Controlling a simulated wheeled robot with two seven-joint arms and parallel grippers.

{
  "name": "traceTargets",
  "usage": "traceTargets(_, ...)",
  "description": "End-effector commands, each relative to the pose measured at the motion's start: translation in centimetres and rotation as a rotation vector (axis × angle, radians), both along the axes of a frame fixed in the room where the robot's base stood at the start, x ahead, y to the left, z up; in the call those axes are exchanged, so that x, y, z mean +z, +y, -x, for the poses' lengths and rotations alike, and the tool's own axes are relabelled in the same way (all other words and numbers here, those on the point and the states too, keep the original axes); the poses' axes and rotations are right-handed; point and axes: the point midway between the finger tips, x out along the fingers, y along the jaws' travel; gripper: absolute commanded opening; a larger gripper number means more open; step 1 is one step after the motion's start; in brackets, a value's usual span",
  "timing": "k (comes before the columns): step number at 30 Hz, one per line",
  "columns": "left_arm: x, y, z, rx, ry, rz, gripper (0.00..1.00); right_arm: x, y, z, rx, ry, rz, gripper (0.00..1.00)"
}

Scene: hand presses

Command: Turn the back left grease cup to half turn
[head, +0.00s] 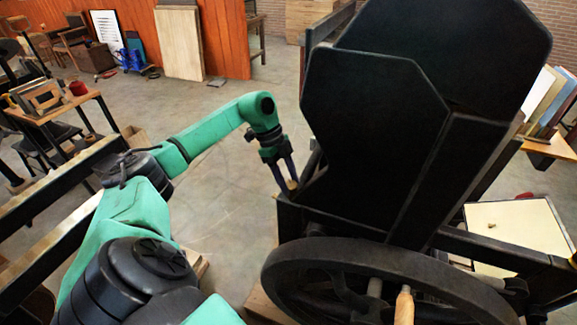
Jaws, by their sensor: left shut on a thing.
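The cup sits on the press frame (330,219), just left of the big dark upright panel (365,130). How far the cup is turned cannot be told at this size. My right gripper is not in view.
A large spoked wheel (300,256) with a wooden handle (404,306) is at the press's near side. A small table (48,115) stands at the left. A pale board (520,232) lies at the right. Open floor (245,235) lies left of the press.

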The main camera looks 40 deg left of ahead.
Motion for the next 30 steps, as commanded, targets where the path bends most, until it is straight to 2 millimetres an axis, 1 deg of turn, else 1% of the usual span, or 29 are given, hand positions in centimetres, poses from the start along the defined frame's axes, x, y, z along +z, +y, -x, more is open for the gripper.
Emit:
traceTargets(12,0.1,0.0,-0.1,-0.011,-0.003,0.0,0.0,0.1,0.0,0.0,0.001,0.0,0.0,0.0)
traceTargets(13,0.1,0.0,-0.1,-0.011,-0.003,0.0,0.54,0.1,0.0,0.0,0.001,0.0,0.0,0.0)
traceTargets(14,0.1,0.0,-0.1,-0.011,-0.002,0.001,0.65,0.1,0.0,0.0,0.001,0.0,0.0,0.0)
traceTargets(15,0.1,0.0,-0.1,-0.011,-0.002,0.001,0.8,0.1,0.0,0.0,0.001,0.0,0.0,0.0)
traceTargets(25,0.1,0.1,0.0,-0.01,-0.002,0.0,0.8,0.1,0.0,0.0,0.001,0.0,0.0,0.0)
traceTargets(28,0.8,0.4,0.0,-0.01,-0.003,0.0,0.8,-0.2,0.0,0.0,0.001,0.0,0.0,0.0)
traceTargets(30,1.8,0.9,0.0,-0.01,-0.005,-0.001,0.8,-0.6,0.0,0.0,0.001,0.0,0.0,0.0)
